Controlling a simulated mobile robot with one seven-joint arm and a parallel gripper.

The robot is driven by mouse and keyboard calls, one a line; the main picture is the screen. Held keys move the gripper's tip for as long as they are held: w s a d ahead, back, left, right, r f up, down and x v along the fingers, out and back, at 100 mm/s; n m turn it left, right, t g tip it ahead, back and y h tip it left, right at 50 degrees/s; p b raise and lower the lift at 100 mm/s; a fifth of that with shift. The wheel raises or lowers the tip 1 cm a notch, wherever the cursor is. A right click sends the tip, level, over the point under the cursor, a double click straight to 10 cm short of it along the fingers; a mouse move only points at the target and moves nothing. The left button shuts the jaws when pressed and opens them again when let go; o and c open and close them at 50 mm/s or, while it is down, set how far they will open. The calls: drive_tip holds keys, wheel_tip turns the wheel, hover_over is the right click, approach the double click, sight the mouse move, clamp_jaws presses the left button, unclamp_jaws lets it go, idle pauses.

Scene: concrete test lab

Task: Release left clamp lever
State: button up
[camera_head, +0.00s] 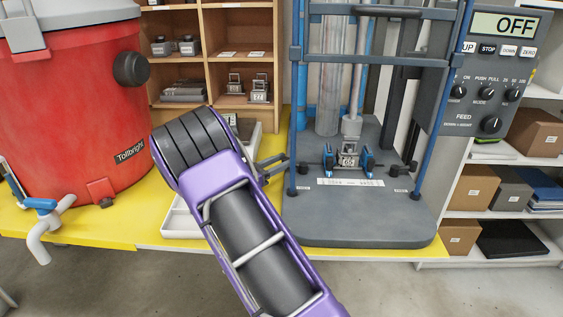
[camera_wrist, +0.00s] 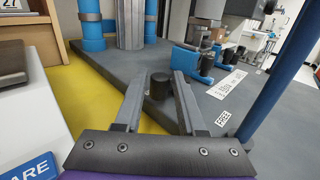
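The left clamp (camera_head: 329,157) is a blue piece on the grey machine base (camera_head: 360,225), left of a small metal block marked with digits (camera_head: 348,155). A matching right clamp (camera_head: 366,157) stands on the block's other side. In the wrist view a blue clamp part (camera_wrist: 190,62) shows beyond my right finger. My gripper (camera_head: 284,166) is left of the left clamp, low over the base's left edge. In the wrist view my gripper (camera_wrist: 158,84) has its fingers apart, with a short dark knob (camera_wrist: 160,86) showing between them. I cannot tell whether they touch it. The lever's exact position is unclear.
Blue frame posts (camera_head: 291,120) rise around the base. A red vacuum-like drum (camera_head: 85,110) stands left on the yellow bench (camera_head: 110,230). A white tray (camera_head: 182,222) lies beside the base.

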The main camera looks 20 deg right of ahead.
clamp_jaws()
drive_tip(key=shift+s+t, duration=0.1)
drive_tip(key=shift+t, duration=0.2)
drive_tip(key=shift+s+r+n+t+y, duration=0.1)
drive_tip(key=shift+s+n+t+y, duration=0.25)
drive_tip(key=shift+n+t, duration=0.35)
drive_tip(key=shift+s+n+t+y, duration=0.4)
drive_tip(key=shift+n+t+y, duration=0.4)
drive_tip(key=shift+t, duration=0.2)
drive_tip(key=shift+s+n+t+y, duration=0.4)
drive_tip(key=shift+n+t+y, duration=0.4)
drive_tip(key=shift+t, duration=0.2)
drive_tip(key=shift+o, duration=2)
unclamp_jaws()
drive_tip(key=shift+s+a, duration=0.1)
drive_tip(key=shift+a, duration=0.05)
